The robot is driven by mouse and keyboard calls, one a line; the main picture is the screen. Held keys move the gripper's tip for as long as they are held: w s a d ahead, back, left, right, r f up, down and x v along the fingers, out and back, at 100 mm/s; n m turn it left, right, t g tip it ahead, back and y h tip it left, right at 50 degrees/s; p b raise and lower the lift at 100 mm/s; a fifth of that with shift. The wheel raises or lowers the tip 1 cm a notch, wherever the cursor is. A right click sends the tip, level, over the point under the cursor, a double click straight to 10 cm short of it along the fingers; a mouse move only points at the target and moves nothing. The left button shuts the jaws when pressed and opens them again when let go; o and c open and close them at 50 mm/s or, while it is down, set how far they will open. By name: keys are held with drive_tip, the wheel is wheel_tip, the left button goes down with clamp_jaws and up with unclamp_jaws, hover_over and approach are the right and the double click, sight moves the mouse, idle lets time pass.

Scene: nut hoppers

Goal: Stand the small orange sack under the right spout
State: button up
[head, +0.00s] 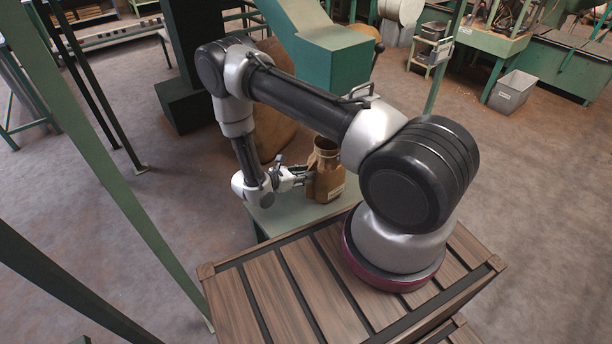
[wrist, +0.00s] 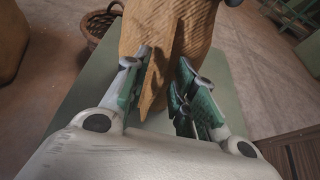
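An orange-brown sack (head: 325,182) with a pale label stands upright on a small green table (head: 290,218), its top open. It fills the upper middle of the wrist view (wrist: 190,25). My gripper (head: 304,177) is low at the left side of the sack. In the wrist view my gripper's fingers (wrist: 158,85) stand apart, with a narrow edge of the sack between them. The left finger is close to the sack, and a gap shows by the right finger. Firm contact on both sides cannot be made out. A green chute (head: 330,50) is behind the sack; its outlet is not clearly seen.
A round brown shape (head: 275,135) is behind my arm, and a wicker basket (wrist: 97,25) shows in the wrist view. Green posts (head: 100,140) stand at the left. A slatted wooden surface (head: 285,290) is in front. A grey bin (head: 512,90) stands far right.

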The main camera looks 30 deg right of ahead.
drive_tip(key=v, duration=1.1)
